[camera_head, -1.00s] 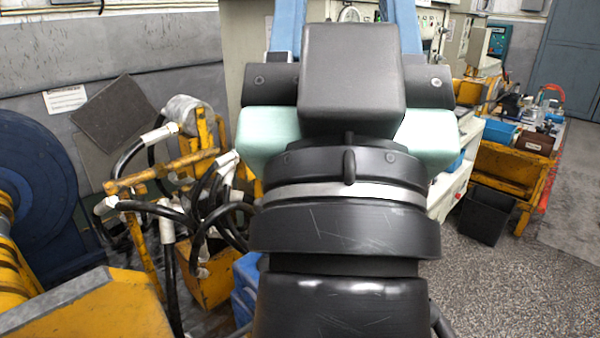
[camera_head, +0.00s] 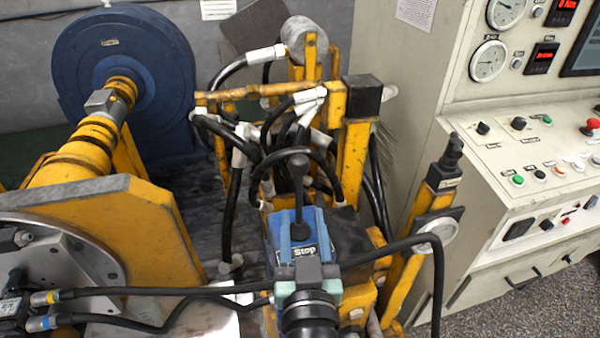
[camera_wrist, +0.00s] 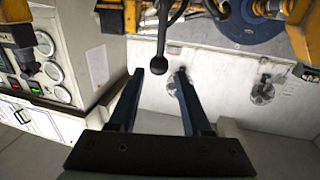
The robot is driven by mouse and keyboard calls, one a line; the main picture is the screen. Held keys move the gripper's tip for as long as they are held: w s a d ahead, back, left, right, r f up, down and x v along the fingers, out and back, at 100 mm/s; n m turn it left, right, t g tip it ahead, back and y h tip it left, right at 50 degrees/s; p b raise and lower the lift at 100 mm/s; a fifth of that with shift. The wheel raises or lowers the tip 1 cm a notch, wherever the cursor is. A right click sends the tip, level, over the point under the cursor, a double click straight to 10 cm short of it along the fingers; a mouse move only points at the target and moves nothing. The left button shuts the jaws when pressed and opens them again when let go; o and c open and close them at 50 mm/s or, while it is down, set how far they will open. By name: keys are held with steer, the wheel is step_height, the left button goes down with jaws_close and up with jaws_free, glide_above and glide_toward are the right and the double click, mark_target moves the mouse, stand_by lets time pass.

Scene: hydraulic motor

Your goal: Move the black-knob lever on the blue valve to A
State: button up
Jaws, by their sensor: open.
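The blue valve (camera_head: 302,232) stands at the lower middle of the head view, with a label reading "Stop" on its face. Its lever (camera_head: 298,170) rises from the top, nearly upright, with a black knob at the end. No letter A is legible.
Black hoses (camera_head: 232,195) and a yellow frame (camera_head: 352,150) crowd behind the valve. A black cable (camera_head: 390,250) runs across beside my gripper. A control cabinet (camera_head: 395,110) with gauges stands at right, a large blue disc (camera_head: 150,75) at back left.

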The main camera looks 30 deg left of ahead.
mark_target(299, 177)
steer(key=p+x, duration=0.2)
steer(key=x, duration=0.9)
steer(key=shift+w+a+r+p, duration=0.1)
steer(key=shift+w+a+p, duration=0.1)
steer(key=shift+p, duration=0.2)
jaws_close()
steer(key=shift+r, duration=0.1)
